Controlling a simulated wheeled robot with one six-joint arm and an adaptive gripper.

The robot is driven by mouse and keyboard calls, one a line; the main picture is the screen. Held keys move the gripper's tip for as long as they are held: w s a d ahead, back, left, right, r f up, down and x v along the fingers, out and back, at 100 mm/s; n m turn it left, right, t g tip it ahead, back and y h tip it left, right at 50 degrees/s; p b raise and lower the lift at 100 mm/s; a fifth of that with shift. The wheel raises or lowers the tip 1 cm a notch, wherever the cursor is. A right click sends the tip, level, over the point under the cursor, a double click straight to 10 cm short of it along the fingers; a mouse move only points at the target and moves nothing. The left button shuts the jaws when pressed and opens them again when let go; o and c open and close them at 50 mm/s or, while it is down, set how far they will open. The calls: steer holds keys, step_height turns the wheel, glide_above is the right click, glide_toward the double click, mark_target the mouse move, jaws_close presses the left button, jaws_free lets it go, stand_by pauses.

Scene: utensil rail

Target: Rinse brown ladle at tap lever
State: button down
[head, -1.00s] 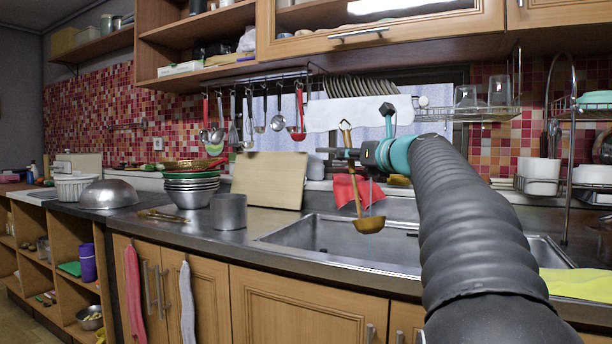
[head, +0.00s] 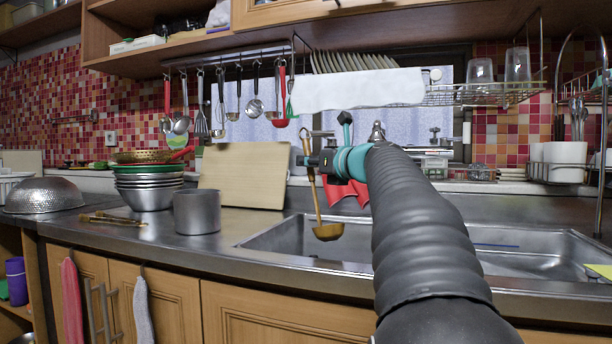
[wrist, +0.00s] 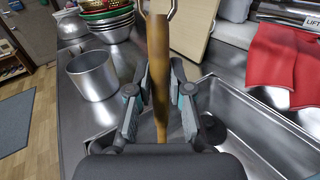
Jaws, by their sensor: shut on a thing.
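The brown ladle (head: 328,231) hangs from my gripper (head: 312,160), bowl down and handle slightly tilted, over the left part of the sink (head: 262,236) in the head view. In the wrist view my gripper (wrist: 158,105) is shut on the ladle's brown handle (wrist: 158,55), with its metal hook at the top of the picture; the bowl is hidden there. A metal bar with a "LIFT" label (wrist: 313,23) shows at the upper right of the wrist view, apart from the ladle; it may be the tap lever. My arm hides part of the sink and whatever stands behind it.
A red cloth (wrist: 280,65) lies at the sink's back edge. A metal pot (head: 197,212), stacked bowls (head: 148,190) and a cutting board (head: 240,180) stand left of the sink. Ladles and a whisk hang on the rail (head: 230,52). The right basin (head: 530,262) looks empty.

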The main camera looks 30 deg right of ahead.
steer(key=d+f+p, duration=0.2)
steer(key=d+f, duration=0.1)
steer(key=d, duration=1.1)
stand_by(0.6)
steer(key=shift+s, duration=0.15)
stand_by(0.5)
steer(key=shift+s, duration=0.55)
steer(key=shift+w, duration=0.25)
steer(key=shift+w+p, duration=0.4)
steer(key=shift+p, duration=0.2)
steer(key=shift+s, duration=0.15)
